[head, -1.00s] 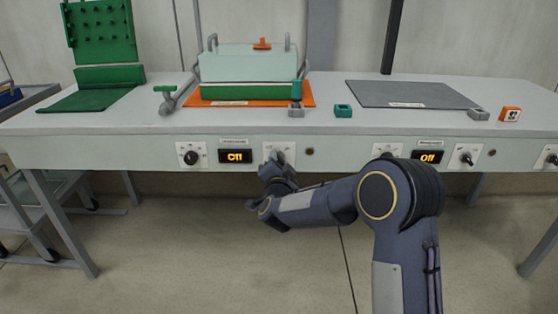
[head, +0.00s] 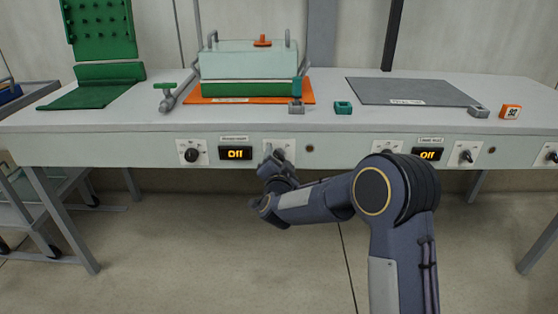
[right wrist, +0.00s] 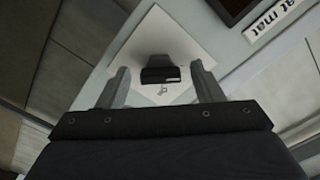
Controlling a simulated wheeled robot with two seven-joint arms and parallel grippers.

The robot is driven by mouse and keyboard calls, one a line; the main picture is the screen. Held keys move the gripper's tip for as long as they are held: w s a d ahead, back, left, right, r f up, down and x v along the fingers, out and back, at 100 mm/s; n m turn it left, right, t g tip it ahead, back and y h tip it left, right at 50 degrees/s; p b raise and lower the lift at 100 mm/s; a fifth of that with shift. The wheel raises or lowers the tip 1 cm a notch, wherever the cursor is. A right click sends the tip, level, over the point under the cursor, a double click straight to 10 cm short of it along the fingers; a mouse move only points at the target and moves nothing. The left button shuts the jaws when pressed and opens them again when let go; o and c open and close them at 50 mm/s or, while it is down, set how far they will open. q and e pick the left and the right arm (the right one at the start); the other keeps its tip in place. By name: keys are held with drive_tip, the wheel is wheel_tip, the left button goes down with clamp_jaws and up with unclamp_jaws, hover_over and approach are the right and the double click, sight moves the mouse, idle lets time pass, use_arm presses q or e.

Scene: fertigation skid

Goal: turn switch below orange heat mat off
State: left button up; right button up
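The orange heat mat (head: 200,98) lies on the bench top under a pale box with a green base. Below it on the front panel are a display (head: 236,153) reading "Off" and a white switch plate (head: 288,146), partly hidden by my right gripper (head: 272,158). In the right wrist view the plate (right wrist: 150,35) carries a dark switch knob (right wrist: 160,72). My right gripper (right wrist: 163,84) is open, its fingers on either side of the knob with gaps showing. A label there ends in "at mat". My left gripper is out of view.
A dial (head: 191,154) sits left of the display. A second display (head: 427,154) reading "Off" and another switch (head: 465,155) are to the right. A grey mat (head: 410,93) and small blocks lie on the bench. The floor in front is open.

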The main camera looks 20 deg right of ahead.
drive_tip(key=shift+s, duration=0.1)
drive_tip(key=p+v, duration=0.1)
drive_tip(key=v, duration=0.6)
drive_tip(key=shift+s, duration=0.35)
drive_tip(key=shift+a+r, duration=0.1)
drive_tip(key=s+d+r+n+g+y, duration=0.1)
drive_tip(key=s+r+n+g+y, duration=0.1)
drive_tip(key=s+n+y, duration=0.3)
drive_tip(key=s+d+r+n+g+y, duration=0.1)
drive_tip(key=s+r+g+y, duration=0.15)
drive_tip(key=s, duration=0.45)
drive_tip(key=s+f+n+g+y, duration=0.1)
drive_tip(key=s+f+n+g, duration=0.15)
drive_tip(key=s, duration=0.95)
drive_tip(key=s+f+n+g, duration=0.2)
drive_tip(key=s+f+g, duration=0.2)
drive_tip(key=s, duration=0.9)
wheel_tip(320, 180, up, 31)
drive_tip(key=p, duration=3.1)
drive_tip(key=shift+s+d+g+p, duration=0.35)
drive_tip(key=shift+d+g+p, duration=0.05)
drive_tip(key=shift+d, duration=0.05)
